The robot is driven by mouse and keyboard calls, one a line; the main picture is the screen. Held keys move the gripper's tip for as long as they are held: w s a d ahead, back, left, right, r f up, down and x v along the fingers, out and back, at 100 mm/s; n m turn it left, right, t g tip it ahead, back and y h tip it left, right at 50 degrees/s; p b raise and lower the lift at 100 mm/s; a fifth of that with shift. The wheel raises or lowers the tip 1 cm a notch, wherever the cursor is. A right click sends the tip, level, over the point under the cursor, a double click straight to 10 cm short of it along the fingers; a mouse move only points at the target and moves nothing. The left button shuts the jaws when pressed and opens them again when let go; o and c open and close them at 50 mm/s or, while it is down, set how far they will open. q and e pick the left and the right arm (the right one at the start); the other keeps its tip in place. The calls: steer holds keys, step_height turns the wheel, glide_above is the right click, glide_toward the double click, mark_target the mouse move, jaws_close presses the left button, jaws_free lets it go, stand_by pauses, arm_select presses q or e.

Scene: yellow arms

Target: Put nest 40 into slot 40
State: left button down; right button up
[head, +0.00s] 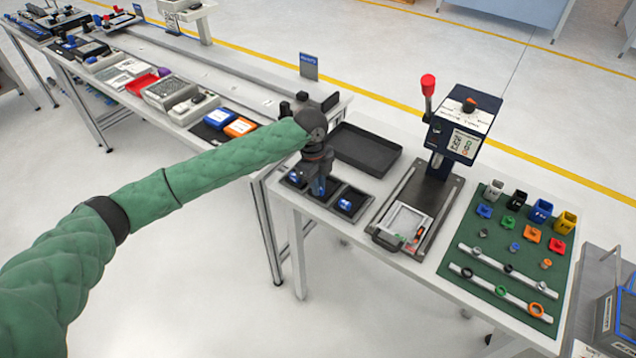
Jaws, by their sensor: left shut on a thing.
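My left gripper (318,180), at the end of a green padded arm, points down over the small black compartment holder at the table's left front (328,200). It is shut on a small blue thing, mostly hidden by the jaws. Another blue piece (346,204) lies in the right compartment, and a bit of blue shows at the left one. I cannot tell which thing is nest 40. On the green mat (490,272) stand grey, black, blue (540,211) and yellow blocks; their numbers are too small to read. I cannot pick out slot 40. My right gripper is out of view.
A black empty tray (366,148) lies behind the holder. A press with a red-knobbed lever (462,130) stands right of it, with a frame (408,222) on its base. White rails with rings (500,292) lie on the mat. Another bench (180,100) holds several devices at left.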

arm_select(q)
steer(key=c, duration=1.3)
jaws_free()
steer(key=r+b, duration=0.1)
steer(key=r, duration=0.3)
steer(key=r+b, duration=0.1)
steer(key=r, duration=0.1)
steer(key=shift+w+a+r+b, duration=0.2)
steer(key=shift+w+a+b, duration=0.1)
steer(key=shift+a+r, duration=0.1)
steer(key=shift+r, duration=0.5)
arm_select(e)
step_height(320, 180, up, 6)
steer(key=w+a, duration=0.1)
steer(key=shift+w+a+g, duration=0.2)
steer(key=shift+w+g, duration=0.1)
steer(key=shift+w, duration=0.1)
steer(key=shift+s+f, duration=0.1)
